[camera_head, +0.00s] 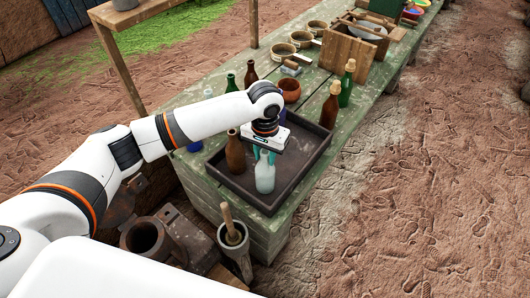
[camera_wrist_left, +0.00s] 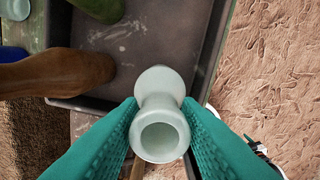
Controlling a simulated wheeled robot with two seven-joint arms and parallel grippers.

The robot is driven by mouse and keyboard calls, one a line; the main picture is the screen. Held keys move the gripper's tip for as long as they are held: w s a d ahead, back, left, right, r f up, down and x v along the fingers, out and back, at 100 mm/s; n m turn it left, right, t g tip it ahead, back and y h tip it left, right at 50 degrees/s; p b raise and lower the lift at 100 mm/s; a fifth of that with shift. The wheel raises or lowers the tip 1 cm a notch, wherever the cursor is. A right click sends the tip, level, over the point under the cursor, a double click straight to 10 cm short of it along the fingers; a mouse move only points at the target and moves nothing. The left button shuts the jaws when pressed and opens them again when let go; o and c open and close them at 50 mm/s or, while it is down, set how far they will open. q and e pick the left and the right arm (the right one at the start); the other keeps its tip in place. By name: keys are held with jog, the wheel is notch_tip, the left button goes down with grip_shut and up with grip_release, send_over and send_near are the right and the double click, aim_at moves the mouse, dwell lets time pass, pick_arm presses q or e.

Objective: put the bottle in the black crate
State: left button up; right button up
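A pale, whitish glass bottle (camera_head: 264,178) stands roughly upright at the front part of the black crate (camera_head: 233,187), a shallow dark tray on the green table. My left gripper (camera_head: 264,155) points down over it. In the left wrist view its teal fingers (camera_wrist_left: 161,112) press on both sides of the pale bottle's neck (camera_wrist_left: 160,137). The bottle's base is over the crate floor near its wall; whether it touches the floor is hard to tell. A brown bottle (camera_head: 235,153) stands in the crate beside it. My right gripper is not in view.
A brown bottle (camera_head: 330,106) and a green bottle (camera_head: 347,84) stand beyond the crate. Bowls, cups and more bottles fill the green table (camera_head: 190,95) farther back. A pot holding a wooden handle (camera_head: 233,238) stands below the near end. Bare ground lies right.

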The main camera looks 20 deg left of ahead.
pick_arm(q)
jog(key=shift+o, duration=1.4)
jog(key=shift+r, duration=0.1)
notch_tip(320, 180, up, 12)
jog(key=b, duration=0.2)
